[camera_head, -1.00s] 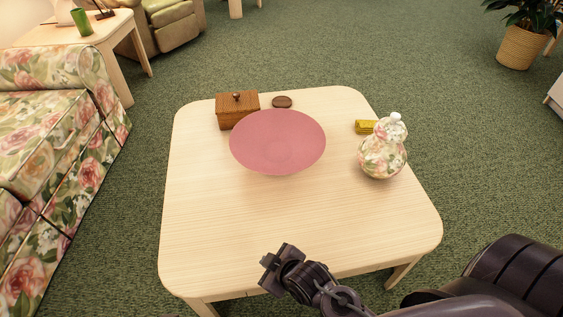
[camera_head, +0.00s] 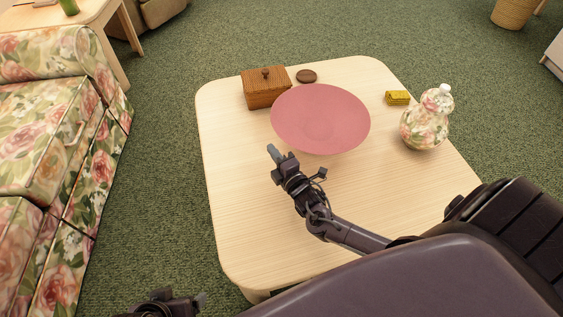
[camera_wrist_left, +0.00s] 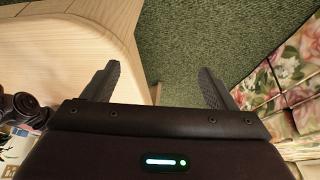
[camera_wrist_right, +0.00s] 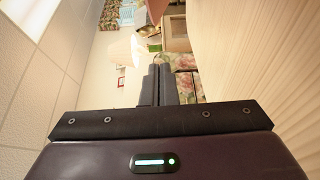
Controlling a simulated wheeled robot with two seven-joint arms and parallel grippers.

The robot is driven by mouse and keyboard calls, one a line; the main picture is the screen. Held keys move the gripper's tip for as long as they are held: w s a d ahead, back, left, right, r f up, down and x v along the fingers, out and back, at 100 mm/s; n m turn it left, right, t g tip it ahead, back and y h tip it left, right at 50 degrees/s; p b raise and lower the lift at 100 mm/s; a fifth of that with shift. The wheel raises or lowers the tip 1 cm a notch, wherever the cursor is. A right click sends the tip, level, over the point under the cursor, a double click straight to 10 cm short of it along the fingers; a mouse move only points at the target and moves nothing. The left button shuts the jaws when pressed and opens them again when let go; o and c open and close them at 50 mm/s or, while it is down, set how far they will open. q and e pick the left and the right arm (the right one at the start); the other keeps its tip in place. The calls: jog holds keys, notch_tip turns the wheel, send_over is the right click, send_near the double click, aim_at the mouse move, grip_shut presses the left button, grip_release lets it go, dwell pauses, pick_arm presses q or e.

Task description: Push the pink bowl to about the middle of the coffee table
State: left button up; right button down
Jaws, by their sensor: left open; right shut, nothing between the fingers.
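The wide pink bowl (camera_head: 320,118) stands upright toward the back of the pale wooden coffee table (camera_head: 260,215). My right gripper (camera_head: 272,152) is over the table, just in front and to the left of the bowl; its fingers are shut and empty, and whether they touch the bowl I cannot tell. The right wrist view shows the closed fingers (camera_wrist_right: 160,84) beside the table top. My left gripper (camera_head: 199,299) is low at the bottom left of the head view, off the table's near-left corner. The left wrist view shows its fingers (camera_wrist_left: 160,88) open and empty.
A yellow item (camera_head: 398,98) and a floral vase (camera_head: 424,122) stand at the right. A floral sofa (camera_head: 50,130) is left. The table's front is clear.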

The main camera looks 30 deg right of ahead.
aim_at(291, 142)
pick_arm(q)
jog(key=shift+w+d+f+t+h+b, duration=0.1)
jog(key=shift+w+d+t+h+b, duration=0.25)
jog(key=shift+d, duration=0.2)
pick_arm(e)
jog(key=shift+w+d, duration=0.65)
jog(key=shift+d, duration=0.25)
jog(key=shift+w+d, duration=0.65)
jog(key=shift+d, duration=0.25)
jog(key=d, duration=0.1)
jog(key=s+d, duration=0.1)
jog(key=d, duration=0.1)
jog(key=shift+s+d+p, duration=0.1)
jog(key=shift+p, duration=0.3)
jog(key=shift+d, duration=0.2)
pick_arm(q)
jog(key=shift+s+a, duration=0.1)
jog(key=shift+a, duration=0.6)
